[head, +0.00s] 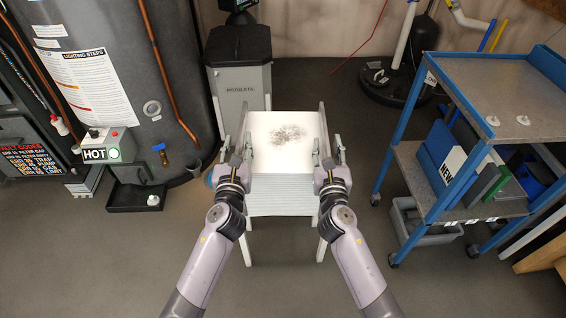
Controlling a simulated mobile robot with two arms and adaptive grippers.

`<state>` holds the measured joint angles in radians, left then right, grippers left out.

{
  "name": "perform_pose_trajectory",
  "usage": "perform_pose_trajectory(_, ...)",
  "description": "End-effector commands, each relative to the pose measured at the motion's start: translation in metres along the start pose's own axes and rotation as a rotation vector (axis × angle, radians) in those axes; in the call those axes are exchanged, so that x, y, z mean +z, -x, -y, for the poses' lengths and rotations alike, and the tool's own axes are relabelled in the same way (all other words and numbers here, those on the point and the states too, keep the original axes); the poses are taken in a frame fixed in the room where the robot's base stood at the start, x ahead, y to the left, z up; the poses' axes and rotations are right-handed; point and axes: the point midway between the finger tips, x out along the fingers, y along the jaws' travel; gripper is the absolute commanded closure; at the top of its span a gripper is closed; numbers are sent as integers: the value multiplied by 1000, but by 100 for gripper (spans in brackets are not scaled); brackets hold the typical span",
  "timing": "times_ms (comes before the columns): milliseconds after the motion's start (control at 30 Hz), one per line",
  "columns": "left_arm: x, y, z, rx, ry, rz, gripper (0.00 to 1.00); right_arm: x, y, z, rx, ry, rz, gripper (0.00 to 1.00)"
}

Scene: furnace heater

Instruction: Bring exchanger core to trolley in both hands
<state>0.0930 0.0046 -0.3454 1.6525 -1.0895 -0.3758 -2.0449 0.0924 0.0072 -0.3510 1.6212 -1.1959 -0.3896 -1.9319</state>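The exchanger core appears to be the pale, ribbed box (268,203) with a dark sooty patch on its white top, in the middle of the head view. Pale legs show below and behind it. My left gripper (237,146) is at its left side and my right gripper (329,148) at its right side, at about the same height. The fingers are close to the side edges; whether they are open or closed on anything there is unclear. The trolley (411,130) is the blue-framed cart with grey shelves at the right, apart from the core.
A large grey tank (95,50) with copper pipes stands at the left, with a black tray (136,197) by its foot. A grey cabinet (240,75) is behind the core. Floor is clear between core and trolley.

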Motion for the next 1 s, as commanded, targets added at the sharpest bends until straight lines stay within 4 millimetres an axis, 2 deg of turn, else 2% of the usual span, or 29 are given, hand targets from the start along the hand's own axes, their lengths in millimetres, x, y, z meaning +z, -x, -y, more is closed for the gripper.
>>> perform_pose_trajectory(167,0,0,0,0,0,0,68,0,0,0,0,0,0,68)
perform_pose_trajectory(633,0,0,0,0,0,0,99,0,0,0,0,0,0,99)
perform_pose_trajectory(1000,0,0,0,0,0,0,100,0,1,0,0,0,-1,100)
